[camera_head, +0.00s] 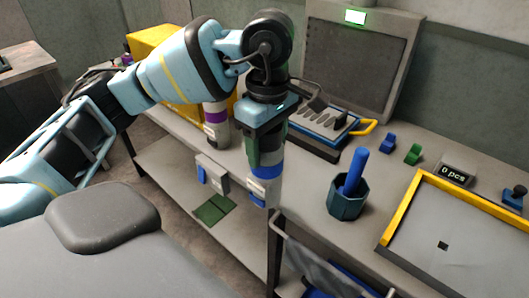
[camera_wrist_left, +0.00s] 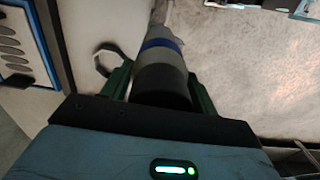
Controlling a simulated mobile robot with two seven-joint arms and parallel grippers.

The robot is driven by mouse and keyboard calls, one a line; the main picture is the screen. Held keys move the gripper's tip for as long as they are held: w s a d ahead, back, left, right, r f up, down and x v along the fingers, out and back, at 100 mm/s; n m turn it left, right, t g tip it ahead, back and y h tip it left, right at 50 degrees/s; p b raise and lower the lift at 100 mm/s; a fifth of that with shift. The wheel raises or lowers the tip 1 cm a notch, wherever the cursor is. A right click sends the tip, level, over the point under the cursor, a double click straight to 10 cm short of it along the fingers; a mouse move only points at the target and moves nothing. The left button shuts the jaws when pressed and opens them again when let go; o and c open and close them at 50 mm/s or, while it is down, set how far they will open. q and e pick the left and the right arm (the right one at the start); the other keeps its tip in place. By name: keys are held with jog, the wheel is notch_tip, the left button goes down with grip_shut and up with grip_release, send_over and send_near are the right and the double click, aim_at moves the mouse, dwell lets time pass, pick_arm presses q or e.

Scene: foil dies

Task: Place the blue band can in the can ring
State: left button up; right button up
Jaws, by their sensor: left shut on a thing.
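The blue band can (camera_head: 266,172) is grey and white with a blue band and hangs below my left gripper (camera_head: 265,150), over the bench's near edge. In the left wrist view the blue band can (camera_wrist_left: 160,62) sits between the two green fingers of my left gripper (camera_wrist_left: 160,88), which are shut on it. I cannot make out the ring in the head view. My right gripper is not in view.
A purple band can (camera_head: 215,116) stands on the bench to the left. A blue tool tray (camera_head: 322,130), a dark cup (camera_head: 346,204) with a blue rod, and a yellow-edged tray (camera_head: 402,214) lie to the right. A grey bracket (camera_head: 213,172) is on the bench's front.

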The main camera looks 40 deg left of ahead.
pick_arm(q)
jog(key=w+a+f, duration=0.1)
jog(key=w+a, duration=0.8)
jog(key=w, duration=0.3)
jog(key=shift+f, duration=0.15)
jog(key=shift+w, duration=0.1)
jog(key=shift+w+a+f+p, duration=0.15)
jog(key=shift+f+p, duration=0.3)
jog(key=shift+f, duration=1.4)
jog(key=shift+f, duration=0.1)
jog(key=o, duration=1.7)
notch_tip(320, 180, up, 12)
jog(key=shift+r, duration=0.1)
